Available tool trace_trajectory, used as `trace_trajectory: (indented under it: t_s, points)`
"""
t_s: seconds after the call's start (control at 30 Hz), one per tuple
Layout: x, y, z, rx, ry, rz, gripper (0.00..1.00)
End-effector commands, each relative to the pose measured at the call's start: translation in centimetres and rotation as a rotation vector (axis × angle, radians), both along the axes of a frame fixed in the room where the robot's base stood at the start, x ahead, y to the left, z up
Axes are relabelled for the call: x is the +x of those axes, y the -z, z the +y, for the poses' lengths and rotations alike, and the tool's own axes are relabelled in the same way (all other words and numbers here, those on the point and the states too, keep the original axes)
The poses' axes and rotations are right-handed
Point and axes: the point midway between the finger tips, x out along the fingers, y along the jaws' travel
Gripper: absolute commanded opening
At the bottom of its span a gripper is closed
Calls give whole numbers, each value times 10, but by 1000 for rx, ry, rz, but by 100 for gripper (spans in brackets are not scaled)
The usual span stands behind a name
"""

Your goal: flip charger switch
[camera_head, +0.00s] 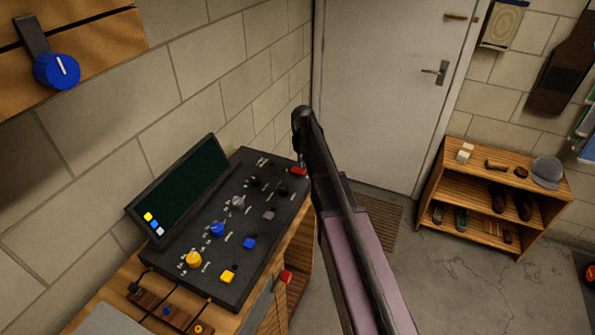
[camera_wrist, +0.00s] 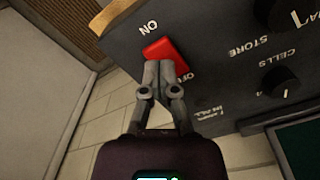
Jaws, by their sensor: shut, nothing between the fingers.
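The charger (camera_head: 262,224) is a black box with a dark screen, knobs and coloured buttons, on a wooden bench at the left in the head view. Its red switch (camera_head: 298,171) sits at the far right corner of the panel, beside my arm. In the wrist view the red switch (camera_wrist: 163,50) lies between the ON and OFF labels. My gripper (camera_wrist: 158,66) is shut and empty, with its fingertips over the lower edge of the switch, toward the OFF label. I cannot tell whether they touch it. In the head view my fingertips cannot be made out.
Dark knobs (camera_wrist: 281,80) stand near the switch on the panel. Cables and a wooden block (camera_head: 160,306) lie at the bench's front. A grey door (camera_head: 385,85) is behind, and a wooden shelf (camera_head: 470,201) with shoes stands right. Open floor lies right of the bench.

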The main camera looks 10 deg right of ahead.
Motion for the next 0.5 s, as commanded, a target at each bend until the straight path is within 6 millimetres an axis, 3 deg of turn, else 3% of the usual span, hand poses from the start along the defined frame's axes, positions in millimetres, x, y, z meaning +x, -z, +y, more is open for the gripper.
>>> trace_trajectory:
  t_s: [0.5]
  points:
    - [0,6,0,0,0,0,0]
